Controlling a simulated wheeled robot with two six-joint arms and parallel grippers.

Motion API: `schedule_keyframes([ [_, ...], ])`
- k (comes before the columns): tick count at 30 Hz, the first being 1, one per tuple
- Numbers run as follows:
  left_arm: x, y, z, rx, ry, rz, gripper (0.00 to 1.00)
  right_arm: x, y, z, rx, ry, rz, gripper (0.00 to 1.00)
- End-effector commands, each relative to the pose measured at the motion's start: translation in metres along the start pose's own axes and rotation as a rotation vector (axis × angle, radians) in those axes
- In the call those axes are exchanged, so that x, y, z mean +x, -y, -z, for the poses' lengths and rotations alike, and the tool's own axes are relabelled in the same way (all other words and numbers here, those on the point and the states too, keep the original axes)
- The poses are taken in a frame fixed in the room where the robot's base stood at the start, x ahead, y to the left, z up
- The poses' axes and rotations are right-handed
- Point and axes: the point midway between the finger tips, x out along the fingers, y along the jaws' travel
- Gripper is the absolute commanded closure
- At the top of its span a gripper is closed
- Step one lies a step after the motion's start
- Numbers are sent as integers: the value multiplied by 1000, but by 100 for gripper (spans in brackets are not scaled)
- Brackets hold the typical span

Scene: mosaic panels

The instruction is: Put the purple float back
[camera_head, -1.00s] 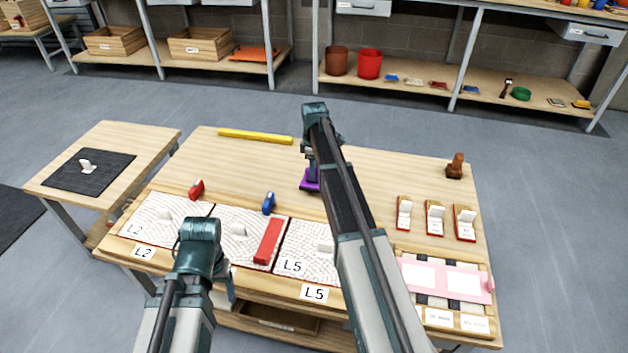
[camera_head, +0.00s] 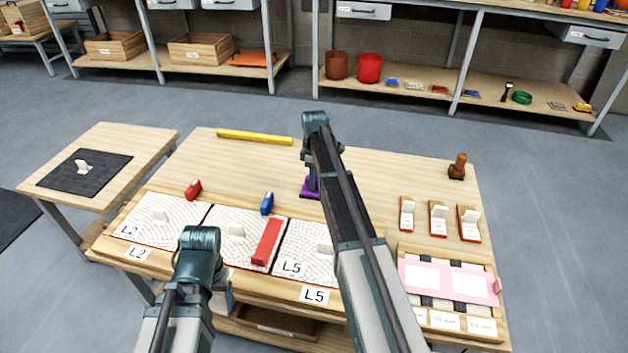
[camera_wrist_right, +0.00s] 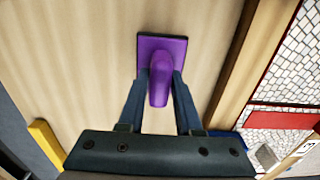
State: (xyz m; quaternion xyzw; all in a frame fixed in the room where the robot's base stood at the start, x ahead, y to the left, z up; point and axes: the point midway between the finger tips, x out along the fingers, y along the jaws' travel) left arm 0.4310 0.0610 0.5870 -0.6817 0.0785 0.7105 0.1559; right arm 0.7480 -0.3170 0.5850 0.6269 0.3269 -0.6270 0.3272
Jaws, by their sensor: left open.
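The purple float (camera_head: 308,194) is at the middle of the large workbench in the head view, partly behind my right arm. In the right wrist view, its flat plate and rounded handle (camera_wrist_right: 158,88) show over bare wood. My right gripper (camera_wrist_right: 160,78) has its two fingers against the sides of the handle, shut on it. I cannot tell whether the plate touches the bench or is slightly above it. My left gripper (camera_head: 226,300) is open over the bench's front edge, mostly hidden by its wrist, and away from the float.
A yellow bar (camera_head: 255,137) lies at the back. A pink-framed board (camera_head: 447,281) is at right.

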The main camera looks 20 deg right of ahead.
Motion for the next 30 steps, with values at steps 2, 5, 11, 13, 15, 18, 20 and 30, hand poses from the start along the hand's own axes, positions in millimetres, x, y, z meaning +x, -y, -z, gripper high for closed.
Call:
schedule_keyframes([
  [2,0,0,0,0,0,0,28,0,0,0,0,0,0,50],
  [5,0,0,0,0,0,0,28,0,0,0,0,0,0,40],
  [11,0,0,0,0,0,0,28,0,0,0,0,0,0,40],
  [13,-1,0,0,0,0,0,28,-1,0,0,0,0,0,40],
  [15,-3,0,0,0,0,0,28,-3,0,0,0,0,0,40],
  [18,-7,1,0,0,0,-1,28,-7,0,0,0,0,0,40],
  [20,-12,1,-1,0,0,-1,28,-12,0,0,0,0,0,40],
  [30,-56,4,-3,-2,0,-6,28,-57,0,0,0,0,0,40],
])
